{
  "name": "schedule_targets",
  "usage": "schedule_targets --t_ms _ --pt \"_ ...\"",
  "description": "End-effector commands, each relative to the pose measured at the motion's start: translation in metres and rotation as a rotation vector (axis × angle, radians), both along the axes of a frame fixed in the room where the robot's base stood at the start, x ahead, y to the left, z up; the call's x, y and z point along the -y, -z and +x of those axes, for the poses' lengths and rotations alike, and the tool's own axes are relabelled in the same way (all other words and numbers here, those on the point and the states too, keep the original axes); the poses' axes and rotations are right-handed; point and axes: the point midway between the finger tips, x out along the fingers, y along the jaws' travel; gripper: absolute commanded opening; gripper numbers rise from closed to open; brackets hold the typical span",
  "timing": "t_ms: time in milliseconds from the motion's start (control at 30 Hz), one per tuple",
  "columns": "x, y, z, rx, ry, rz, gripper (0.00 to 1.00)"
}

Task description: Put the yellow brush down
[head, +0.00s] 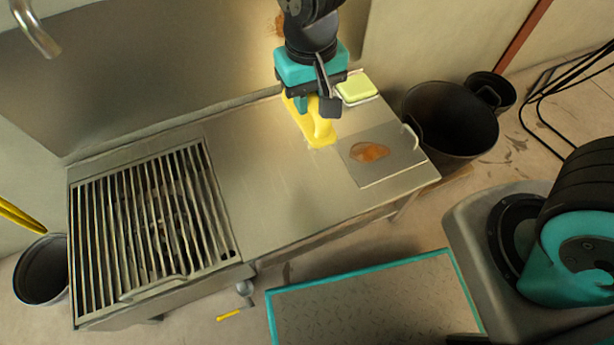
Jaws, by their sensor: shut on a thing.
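My gripper (318,98) is above the back part of the steel counter, pointing down. It is shut on the yellow brush (319,130). The brush hangs below the jaws, and its lower end is at or just above the counter top (262,190); I cannot tell if it touches. The gripper hides the upper part of the brush.
A slatted grate (150,225) fills the counter's left. A yellow-green sponge (356,88) lies close right of my gripper. A square plate (400,157) with an orange-brown stain (369,152) is at the right. Dark buckets (450,118) stand beyond. The counter's middle is clear.

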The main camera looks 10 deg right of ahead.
Motion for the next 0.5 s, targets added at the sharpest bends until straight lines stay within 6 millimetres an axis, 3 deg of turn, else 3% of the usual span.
schedule_targets --t_ms 500 --pt "0.0 0.136 -0.001 -0.003 0.001 -0.002 0.08"
